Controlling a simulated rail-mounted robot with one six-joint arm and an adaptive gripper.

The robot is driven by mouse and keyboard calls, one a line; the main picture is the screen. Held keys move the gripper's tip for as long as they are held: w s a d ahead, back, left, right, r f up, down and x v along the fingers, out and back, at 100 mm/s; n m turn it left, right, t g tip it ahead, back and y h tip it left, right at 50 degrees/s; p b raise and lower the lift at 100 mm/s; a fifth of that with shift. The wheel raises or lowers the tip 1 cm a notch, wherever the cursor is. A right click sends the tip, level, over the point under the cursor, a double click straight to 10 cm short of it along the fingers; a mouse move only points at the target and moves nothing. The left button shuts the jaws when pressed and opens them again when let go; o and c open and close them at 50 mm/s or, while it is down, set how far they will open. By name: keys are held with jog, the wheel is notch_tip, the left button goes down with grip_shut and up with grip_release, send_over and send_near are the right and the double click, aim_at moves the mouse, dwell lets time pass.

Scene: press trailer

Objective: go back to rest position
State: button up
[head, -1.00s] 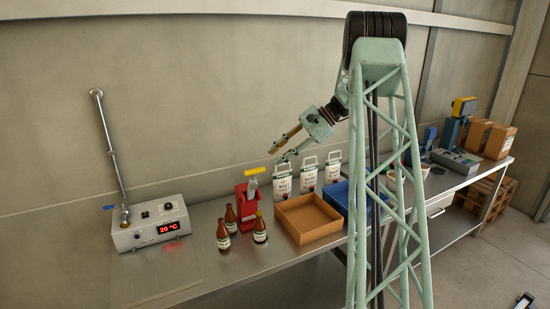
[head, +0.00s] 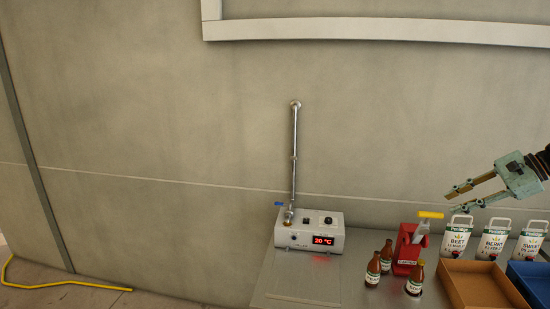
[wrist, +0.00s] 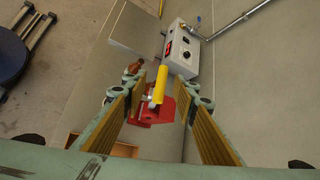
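My gripper (head: 463,198) is at the right in the head view, raised above the bench with its fingers pointing left. In the wrist view, my gripper (wrist: 158,104) has its two fingers wide apart with nothing held between them. The red press (head: 408,250) with its yellow handle (head: 430,214) stands on the bench below and left of the fingers. In the wrist view, the yellow handle (wrist: 160,84) shows in the gap between the fingers, beyond them.
A heater box (head: 309,234) reading 20 °C has a pipe up the wall. Brown bottles (head: 373,272), white pouches (head: 457,238), a tan tray (head: 478,285) and a blue tray (head: 535,280) are on the bench (head: 300,285). A yellow hose (head: 80,288) lies on the floor.

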jog(key=s+a+r+n+g+h+b, duration=0.1)
jog(key=s+a+r+n+b, duration=0.2)
jog(key=a, duration=0.6)
jog(key=s+a+r+n+g+h+b, duration=0.15)
jog(key=s+a, duration=0.25)
jog(key=a, duration=0.5)
jog(key=s+a+r+n+g+b, duration=0.1)
jog(key=s+a+r+n, duration=0.2)
jog(key=a, duration=0.7)
jog(key=s+a+n+h+b, duration=0.2)
jog(key=s+a+n+b, duration=0.15)
jog(key=s+a, duration=0.95)
jog(key=s+a+f+n+h+b, duration=0.1)
jog(key=s+a+f+n+b, duration=0.1)
jog(key=s, duration=0.6)
jog(key=s+a+f+n+t+h+b, duration=0.1)
jog(key=s+a+f+n+b, duration=0.1)
jog(key=s+f, duration=0.3)
jog(key=s+a+f+n+h+b, duration=0.1)
jog(key=s+a+f+n+b, duration=0.1)
jog(key=s, duration=1)
jog(key=shift+s+f+n+t+b, duration=0.35)
jog(key=shift+f+n+b, duration=0.2)
jog(key=shift+f, duration=0.25)
jog(key=shift+d, duration=0.15)
